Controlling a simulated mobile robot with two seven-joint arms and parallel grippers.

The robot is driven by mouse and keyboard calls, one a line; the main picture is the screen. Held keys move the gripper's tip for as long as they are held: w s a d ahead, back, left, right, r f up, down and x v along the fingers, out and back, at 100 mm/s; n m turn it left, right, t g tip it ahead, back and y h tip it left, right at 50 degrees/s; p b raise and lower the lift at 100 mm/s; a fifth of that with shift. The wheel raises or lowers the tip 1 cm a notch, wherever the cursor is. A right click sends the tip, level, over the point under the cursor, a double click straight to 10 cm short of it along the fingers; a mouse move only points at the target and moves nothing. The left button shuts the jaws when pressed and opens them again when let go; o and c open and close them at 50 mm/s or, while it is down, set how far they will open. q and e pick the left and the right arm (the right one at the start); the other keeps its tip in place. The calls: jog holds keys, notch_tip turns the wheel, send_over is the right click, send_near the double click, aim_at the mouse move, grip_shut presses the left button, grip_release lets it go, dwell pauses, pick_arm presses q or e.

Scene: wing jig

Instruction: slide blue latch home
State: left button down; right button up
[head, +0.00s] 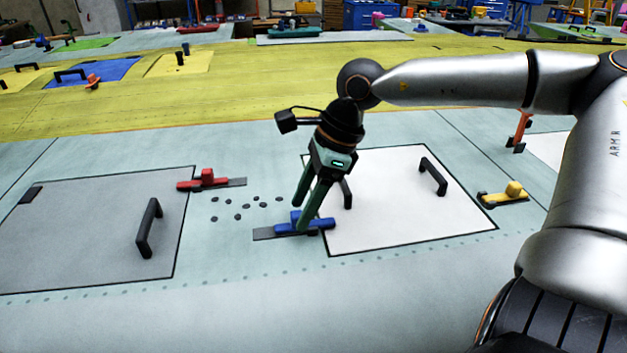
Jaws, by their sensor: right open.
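The blue latch (318,225) sits at the lower left edge of the white panel (400,215). Its right end overlaps the panel's edge, and a bare grey strip (265,234) runs out from its left end. My right gripper (299,216) points down at the latch with its green fingers apart. The near finger's tip covers part of the latch; I cannot tell whether it touches. The far finger's tip is just behind and left of the latch. My left gripper is out of view.
A red latch (205,180) sits by the grey panel (95,225) at left, and a yellow latch (505,194) right of the white panel. Black handles stand up from both panels (149,228) (433,177). Several dark fasteners (240,206) lie between the panels.

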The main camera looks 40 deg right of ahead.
jog(key=v, duration=1.2)
